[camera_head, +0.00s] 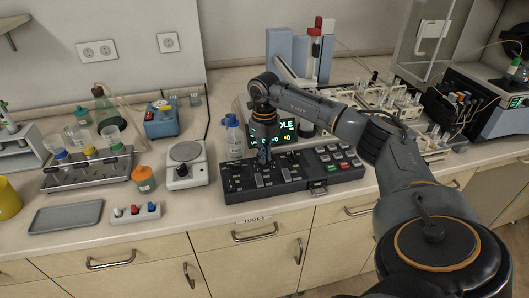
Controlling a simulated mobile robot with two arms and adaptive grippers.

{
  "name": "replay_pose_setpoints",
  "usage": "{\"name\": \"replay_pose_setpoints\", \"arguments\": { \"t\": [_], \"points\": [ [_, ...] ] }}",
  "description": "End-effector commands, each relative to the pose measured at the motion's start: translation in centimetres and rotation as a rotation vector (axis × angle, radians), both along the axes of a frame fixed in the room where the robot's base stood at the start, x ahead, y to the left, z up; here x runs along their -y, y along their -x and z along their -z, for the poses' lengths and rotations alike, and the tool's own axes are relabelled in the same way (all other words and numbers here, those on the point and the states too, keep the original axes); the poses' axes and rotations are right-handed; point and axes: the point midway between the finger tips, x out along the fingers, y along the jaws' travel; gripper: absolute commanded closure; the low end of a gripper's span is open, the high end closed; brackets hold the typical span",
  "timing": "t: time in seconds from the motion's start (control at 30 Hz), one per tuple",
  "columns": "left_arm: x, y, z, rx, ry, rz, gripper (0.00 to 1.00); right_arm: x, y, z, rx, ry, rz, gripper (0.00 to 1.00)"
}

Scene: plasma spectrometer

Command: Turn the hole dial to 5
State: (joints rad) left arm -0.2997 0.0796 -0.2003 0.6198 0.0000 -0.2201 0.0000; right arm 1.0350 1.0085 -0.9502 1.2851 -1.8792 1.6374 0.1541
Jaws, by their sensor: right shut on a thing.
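A dark control panel (232,188) lies on the counter in the middle of the view, with several controls on its left part and coloured buttons on its right part. A small screen (287,131) behind it shows green text, partly covered by my arm, that seems to end in "OLE". My right gripper (265,160) points down onto the panel's middle and is shut on a dial there. The gripper hides the dial, so its setting cannot be read. My left gripper is not in view.
A clear bottle with a blue cap (234,138) stands close behind the panel, left of my gripper. A scale (186,167), an orange-capped jar (144,180) and a grey tray (66,217) are to the left. Racks of vials (395,105) stand behind my right arm.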

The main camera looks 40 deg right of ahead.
Motion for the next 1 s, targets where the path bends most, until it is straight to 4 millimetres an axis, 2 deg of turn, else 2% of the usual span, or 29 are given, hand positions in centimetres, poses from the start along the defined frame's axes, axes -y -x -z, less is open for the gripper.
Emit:
{"name": "replay_pose_setpoints", "arguments": {
  "t": [0.6,1.0],
  "points": [
    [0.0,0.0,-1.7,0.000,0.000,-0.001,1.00,0.1,-0.1,-0.2,0.003,-0.001,0.568,1.00],
    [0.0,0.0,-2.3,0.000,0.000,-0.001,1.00,0.1,-0.1,-0.2,0.005,-0.002,0.793,1.00]
  ]
}}
